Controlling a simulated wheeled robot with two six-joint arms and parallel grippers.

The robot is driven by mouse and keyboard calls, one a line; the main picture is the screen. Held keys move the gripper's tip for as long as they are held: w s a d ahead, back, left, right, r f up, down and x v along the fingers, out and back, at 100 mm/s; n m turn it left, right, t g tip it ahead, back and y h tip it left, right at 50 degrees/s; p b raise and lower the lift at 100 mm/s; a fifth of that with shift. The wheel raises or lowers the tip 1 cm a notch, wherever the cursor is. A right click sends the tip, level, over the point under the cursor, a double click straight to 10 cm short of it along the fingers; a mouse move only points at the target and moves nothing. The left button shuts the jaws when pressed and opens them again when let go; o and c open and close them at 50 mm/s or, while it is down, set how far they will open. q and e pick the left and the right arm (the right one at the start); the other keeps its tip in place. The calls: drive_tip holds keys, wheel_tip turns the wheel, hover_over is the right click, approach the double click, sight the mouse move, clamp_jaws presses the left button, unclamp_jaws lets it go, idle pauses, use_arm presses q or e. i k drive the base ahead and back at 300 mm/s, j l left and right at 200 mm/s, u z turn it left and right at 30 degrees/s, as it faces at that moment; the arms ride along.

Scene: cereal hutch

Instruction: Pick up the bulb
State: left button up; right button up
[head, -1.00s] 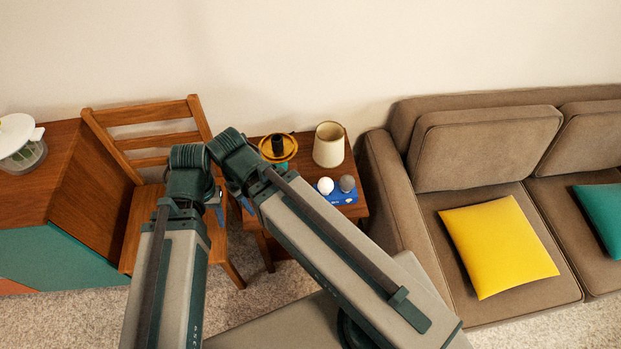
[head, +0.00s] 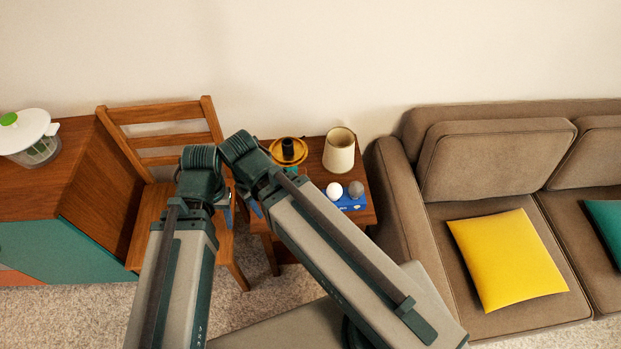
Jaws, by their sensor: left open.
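A white bulb (head: 334,190) and a grey bulb (head: 356,188) sit side by side in a blue holder (head: 349,204) on the small wooden side table. My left gripper (head: 227,212) shows as small blue finger parts below the dark wrist, over the chair seat. It is open and well to the left of the bulbs, with nothing seen in it. My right gripper (head: 256,208) is mostly hidden behind its own wrist, at the table's left edge. Its jaws cannot be made out.
A wooden chair (head: 165,137) and a cabinet (head: 97,190) are left. A brown sofa (head: 396,190) stands close on the right.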

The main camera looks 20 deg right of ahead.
sight(335, 191)
drive_tip(key=j+z, duration=0.1)
drive_tip(key=z, duration=0.3)
drive_tip(key=i+j+z, duration=0.1)
drive_tip(key=z, duration=0.35)
drive_tip(key=j+z, duration=0.3)
drive_tip(key=j, duration=0.3)
drive_tip(key=j+z, duration=0.35)
drive_tip(key=j, duration=0.75)
drive_tip(key=k+j, duration=0.15)
drive_tip(key=j, duration=0.4)
drive_tip(key=i+z, duration=0.05)
